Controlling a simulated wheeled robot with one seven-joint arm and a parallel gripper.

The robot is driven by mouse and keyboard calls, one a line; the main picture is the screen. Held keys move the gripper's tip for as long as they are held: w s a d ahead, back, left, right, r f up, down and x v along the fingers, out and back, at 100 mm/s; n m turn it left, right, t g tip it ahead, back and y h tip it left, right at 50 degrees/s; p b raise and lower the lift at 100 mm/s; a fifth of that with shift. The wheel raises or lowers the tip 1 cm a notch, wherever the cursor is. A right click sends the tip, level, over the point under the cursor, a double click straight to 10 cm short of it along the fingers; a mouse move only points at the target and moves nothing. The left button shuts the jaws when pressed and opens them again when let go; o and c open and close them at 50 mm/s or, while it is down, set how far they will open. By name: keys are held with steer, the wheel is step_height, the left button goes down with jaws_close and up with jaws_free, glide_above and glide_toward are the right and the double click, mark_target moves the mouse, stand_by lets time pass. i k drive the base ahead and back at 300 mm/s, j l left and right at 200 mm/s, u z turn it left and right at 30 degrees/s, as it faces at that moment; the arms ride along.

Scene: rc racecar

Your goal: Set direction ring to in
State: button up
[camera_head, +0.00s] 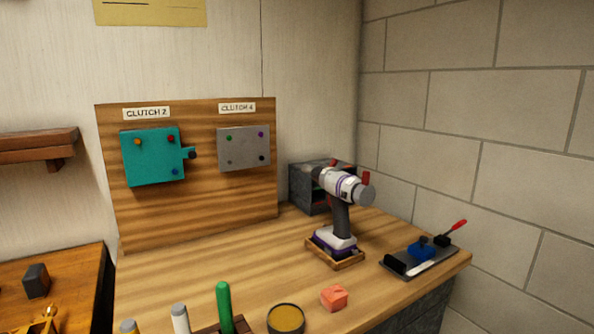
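A cordless drill (341,208) stands upright on a small wooden stand (348,262) on the right part of the workbench. Its body is white and purple, with a dark handle and a grey chuck end (364,194) pointing right. A red part shows near the front of the drill, and another red part sits by its top. A direction ring on the drill is too small to make out, so its setting cannot be told. My gripper is not in view.
The wooden bench (230,255) holds a pink block (334,297), a round tin (285,318), a green-handled tool (224,305) and a clamp fixture (421,252). A board (200,215) with teal and grey plates stands behind. A dark box (302,187) sits behind the drill.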

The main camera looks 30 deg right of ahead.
mark_target(365, 194)
steer(key=i+l, duration=0.1)
steer(key=l, duration=0.85)
steer(key=i+l, duration=0.15)
steer(key=l, duration=0.35)
steer(key=u, duration=0.05)
